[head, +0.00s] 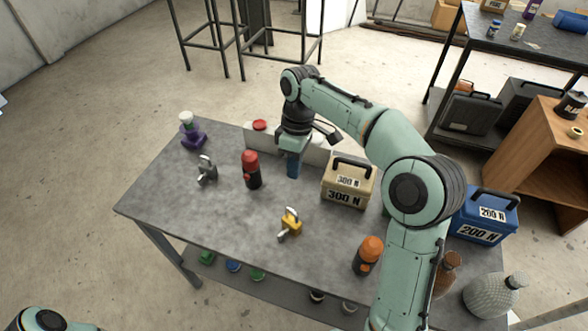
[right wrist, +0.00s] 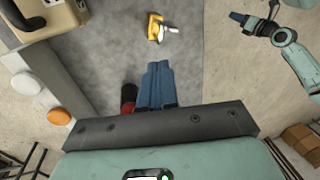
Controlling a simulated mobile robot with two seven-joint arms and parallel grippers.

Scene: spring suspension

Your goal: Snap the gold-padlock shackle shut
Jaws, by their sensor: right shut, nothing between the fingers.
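The gold padlock (head: 293,226) is on the grey table near its front middle. A short silver piece sticks out from its lower left side in the head view. The padlock also shows at the top of the right wrist view (right wrist: 153,29), with the silver piece to its right. I cannot tell how far the shackle stands open. My right gripper (head: 293,170) points down behind the padlock, apart from it. Its blue fingers (right wrist: 158,68) are shut and empty. My left gripper (right wrist: 237,17) shows small at the upper right of the right wrist view, away from the padlock; its jaw state is unclear.
A red-capped bottle (head: 251,170) and a grey padlock (head: 206,171) stand left of my right gripper. A beige 300 N box (head: 348,184) stands right of it. An orange-capped bottle (head: 367,256) is right of the gold padlock. The table front left is clear.

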